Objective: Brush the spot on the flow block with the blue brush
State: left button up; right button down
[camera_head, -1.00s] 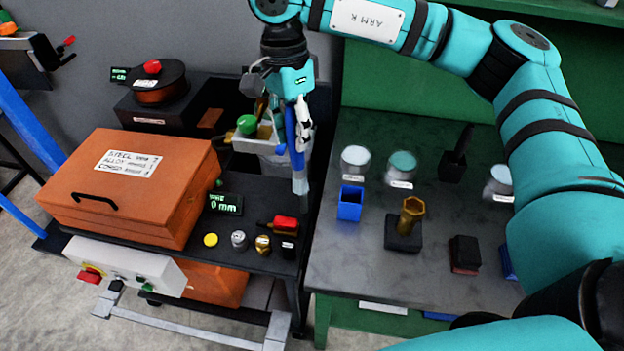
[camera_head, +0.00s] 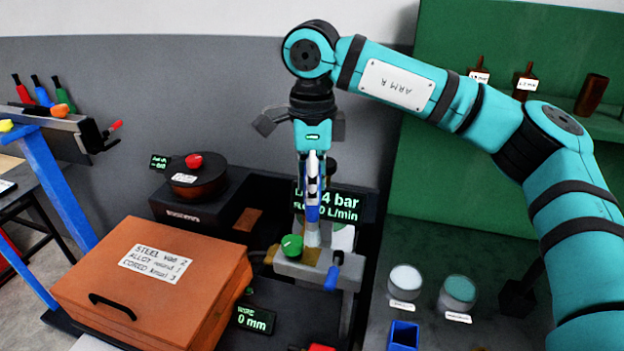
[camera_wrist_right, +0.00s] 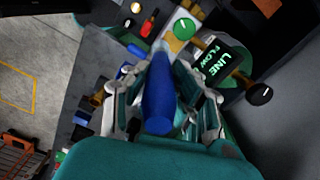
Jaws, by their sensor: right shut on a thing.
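My right gripper (camera_head: 313,187) is shut on the blue brush (camera_head: 312,213) and holds it upright, bristles down. In the right wrist view the blue handle (camera_wrist_right: 160,100) lies between the fingers of the gripper (camera_wrist_right: 163,78). The pale bristles (camera_head: 312,237) are at the grey flow block (camera_head: 287,266), just right of its green knob (camera_head: 292,246). I cannot tell whether they touch it. A tan-brown patch (camera_head: 311,255) shows on the block's top under the brush; I cannot tell if it is the spot. My left gripper is out of view.
A display panel (camera_head: 345,201) stands behind the brush, and a blue-handled lever (camera_head: 333,274) is on the block's right. An orange case (camera_head: 150,280) is at left, a black unit with a reel (camera_head: 197,178) behind it. White and teal jars (camera_head: 405,281) stand at right.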

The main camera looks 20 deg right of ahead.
aim_at(311, 214)
jog(key=f+b, duration=0.1)
jog(key=f, duration=0.1)
jog(key=w+f+b, duration=0.1)
jog(key=f, duration=0.1)
jog(key=shift+d+f, duration=0.1)
jog(key=shift+f, duration=0.15)
jog(key=shift+s+f+b, duration=0.1)
jog(key=shift+f+b, duration=0.25)
jog(key=shift+b, duration=0.15)
jog(key=shift+f+b, duration=0.6)
jog(key=shift+f, duration=0.1)
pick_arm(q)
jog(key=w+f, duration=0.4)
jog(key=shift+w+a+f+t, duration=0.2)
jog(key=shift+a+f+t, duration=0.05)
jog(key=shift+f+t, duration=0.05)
pick_arm(e)
jog(key=shift+f, duration=0.1)
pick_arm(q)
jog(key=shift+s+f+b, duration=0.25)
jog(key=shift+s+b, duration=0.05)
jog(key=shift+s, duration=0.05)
pick_arm(e)
jog(key=shift+f, duration=0.3)
